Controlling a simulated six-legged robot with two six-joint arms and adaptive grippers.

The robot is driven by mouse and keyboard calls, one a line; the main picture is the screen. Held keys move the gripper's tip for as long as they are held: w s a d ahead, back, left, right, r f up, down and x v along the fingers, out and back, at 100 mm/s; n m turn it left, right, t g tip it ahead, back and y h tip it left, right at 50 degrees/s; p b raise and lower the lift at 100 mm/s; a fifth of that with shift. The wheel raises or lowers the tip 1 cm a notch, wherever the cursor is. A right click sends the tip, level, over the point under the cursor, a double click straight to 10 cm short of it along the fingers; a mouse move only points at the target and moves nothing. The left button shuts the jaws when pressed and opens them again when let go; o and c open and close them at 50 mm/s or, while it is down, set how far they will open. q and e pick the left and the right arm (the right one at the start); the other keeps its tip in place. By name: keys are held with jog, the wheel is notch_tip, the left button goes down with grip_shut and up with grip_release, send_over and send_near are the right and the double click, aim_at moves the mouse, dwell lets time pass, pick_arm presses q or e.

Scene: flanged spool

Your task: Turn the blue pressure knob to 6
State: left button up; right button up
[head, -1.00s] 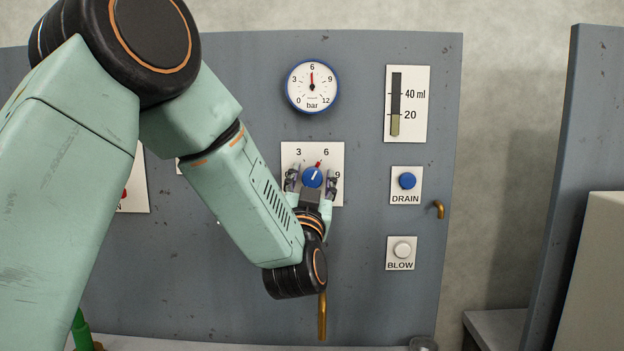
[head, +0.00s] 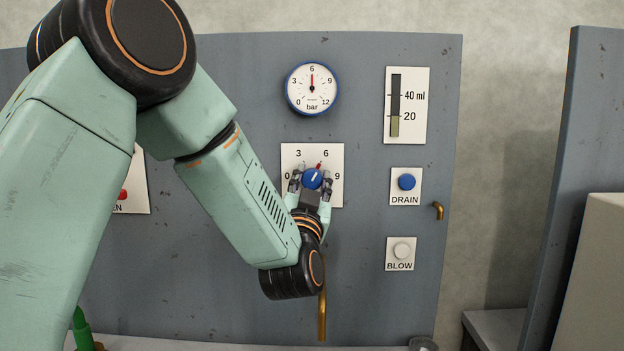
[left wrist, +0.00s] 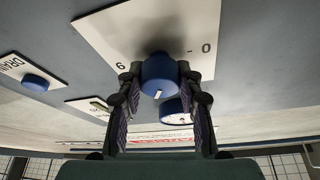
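The blue pressure knob (head: 313,178) sits on a white dial plate (head: 338,160) marked 0, 3, 6 and 9. Its white line points up and right, toward the red mark (head: 319,166) near the 6. My left gripper (head: 311,183) has a finger on each side of the knob, close against it. In the left wrist view the knob (left wrist: 159,75) is between the two fingertips (left wrist: 160,72) and they seem to touch it. The round gauge (head: 312,88) above has its needle at 6 bar. My right gripper is not in view.
Right of the dial are a level scale (head: 408,105), a blue DRAIN button (head: 407,182) and a white BLOW button (head: 402,250). A brass pipe (head: 322,315) hangs below my wrist. A red control (head: 123,195) shows at left, partly hidden by my arm.

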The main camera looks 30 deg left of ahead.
pick_arm(q)
jog(key=o, duration=0.5)
jog(key=v, duration=1.2)
jog(key=shift+d, duration=0.1)
dwell(0.4)
